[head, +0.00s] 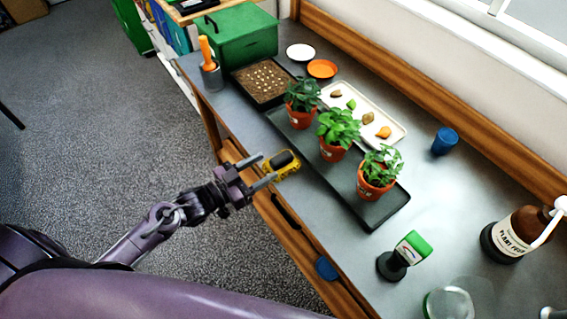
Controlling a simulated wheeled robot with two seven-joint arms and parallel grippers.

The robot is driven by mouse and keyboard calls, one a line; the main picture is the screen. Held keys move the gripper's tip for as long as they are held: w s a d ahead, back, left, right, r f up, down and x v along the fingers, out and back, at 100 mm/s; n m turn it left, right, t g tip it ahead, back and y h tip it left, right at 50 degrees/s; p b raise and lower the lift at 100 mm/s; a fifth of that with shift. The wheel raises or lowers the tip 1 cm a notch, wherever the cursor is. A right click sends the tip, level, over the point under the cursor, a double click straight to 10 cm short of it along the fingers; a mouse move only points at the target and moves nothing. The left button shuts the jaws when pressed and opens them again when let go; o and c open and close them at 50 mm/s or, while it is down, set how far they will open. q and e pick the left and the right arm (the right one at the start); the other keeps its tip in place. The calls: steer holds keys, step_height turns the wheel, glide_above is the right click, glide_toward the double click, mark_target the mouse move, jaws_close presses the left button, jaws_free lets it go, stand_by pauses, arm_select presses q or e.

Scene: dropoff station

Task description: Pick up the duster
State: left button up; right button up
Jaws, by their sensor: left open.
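A small yellow and black block-like object (286,161) lies at the near edge of the grey bench; it may be the duster, but I cannot tell for certain. My left gripper (268,166) is open, with its fingers pointing at this object. The fingertips overlap its near side in the picture; I cannot tell whether they touch it. An orange-handled tool (205,48) stands upright in a grey cup (212,77) at the bench's far left corner. My right gripper is not in view.
Three potted plants (376,182) stand on a black tray (385,217) just beyond. A green box (236,38), seed tray (252,93), white tray (394,138) and blue cup (445,141) lie farther back. A green-topped black stand (392,266) and brown bottle (520,227) are at right.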

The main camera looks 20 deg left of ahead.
mark_target(281, 157)
arm_select(q)
steer(key=shift+w+d, duration=0.35)
steer(key=shift+w, duration=0.15)
steer(key=shift+w+d+r+p, duration=0.1)
steer(key=shift+w+d+p, duration=0.3)
steer(key=shift+w, duration=0.15)
steer(key=x, duration=0.1)
steer(key=p+x, duration=0.1)
steer(key=x, duration=0.1)
steer(key=shift+w+d+f, duration=0.1)
steer(key=shift+w+f, duration=0.15)
steer(key=shift+w, duration=0.05)
steer(key=shift+w+d+f, duration=0.15)
steer(key=shift+w+d, duration=0.1)
steer(key=shift+d, duration=0.05)
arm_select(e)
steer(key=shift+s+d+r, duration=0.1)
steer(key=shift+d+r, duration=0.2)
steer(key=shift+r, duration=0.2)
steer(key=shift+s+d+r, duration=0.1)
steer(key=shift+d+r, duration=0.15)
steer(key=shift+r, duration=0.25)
arm_select(q)
steer(key=shift+a, duration=0.1)
steer(key=c, duration=1.1)
steer(key=shift+c, duration=0.2)
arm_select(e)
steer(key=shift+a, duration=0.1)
